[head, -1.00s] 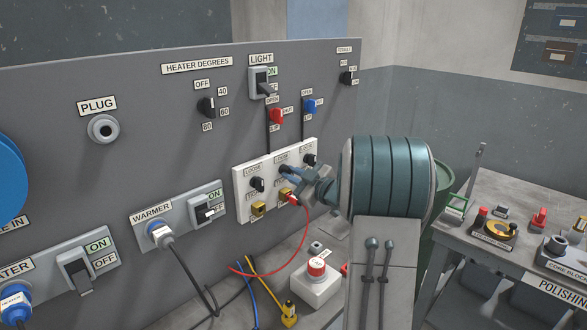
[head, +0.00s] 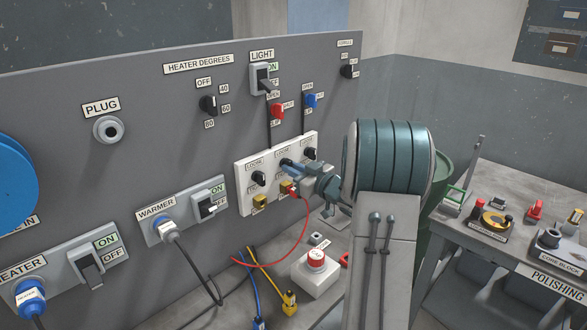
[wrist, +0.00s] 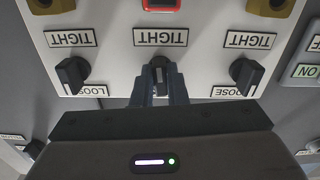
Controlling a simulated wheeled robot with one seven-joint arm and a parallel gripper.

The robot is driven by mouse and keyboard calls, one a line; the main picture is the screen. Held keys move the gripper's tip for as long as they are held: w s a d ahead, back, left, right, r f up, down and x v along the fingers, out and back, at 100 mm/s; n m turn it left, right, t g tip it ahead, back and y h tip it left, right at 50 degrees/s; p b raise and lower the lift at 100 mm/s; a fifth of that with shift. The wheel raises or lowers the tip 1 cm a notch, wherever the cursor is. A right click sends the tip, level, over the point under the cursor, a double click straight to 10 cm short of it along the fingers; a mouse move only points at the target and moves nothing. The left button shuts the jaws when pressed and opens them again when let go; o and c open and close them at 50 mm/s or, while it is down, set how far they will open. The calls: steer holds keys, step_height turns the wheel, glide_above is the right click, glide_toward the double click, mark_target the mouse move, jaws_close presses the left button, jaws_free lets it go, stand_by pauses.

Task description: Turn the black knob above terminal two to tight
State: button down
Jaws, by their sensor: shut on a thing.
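A white panel (head: 245,197) on the grey wall board carries three black knobs in a row with brass terminals below them. My gripper (head: 287,164) is at the middle knob, with its blue fingers on the panel face. In the wrist view, which is upside down, my gripper (wrist: 160,88) is shut on the middle black knob (wrist: 160,72), one finger on each side. The knob's pale line looks roughly upright, in line with the TIGHT label (wrist: 160,38). The LOOSE label there is hidden by the gripper. The middle terminal holds a red plug (head: 288,188).
The left knob (head: 258,178) and right knob (head: 310,153) flank the gripper closely. A red cable (head: 305,228) hangs below it. A white box with a red button (head: 316,261) and a yellow plug (head: 289,301) lie on the bench.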

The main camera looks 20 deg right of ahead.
steer(key=shift+r, duration=0.15)
steer(key=c, duration=1.4)
jaws_free()
steer(key=shift+c, duration=0.2)
steer(key=b+v, duration=0.2)
steer(key=v, duration=1.1)
steer(key=shift+s, duration=0.35)
steer(key=shift+w, duration=0.1)
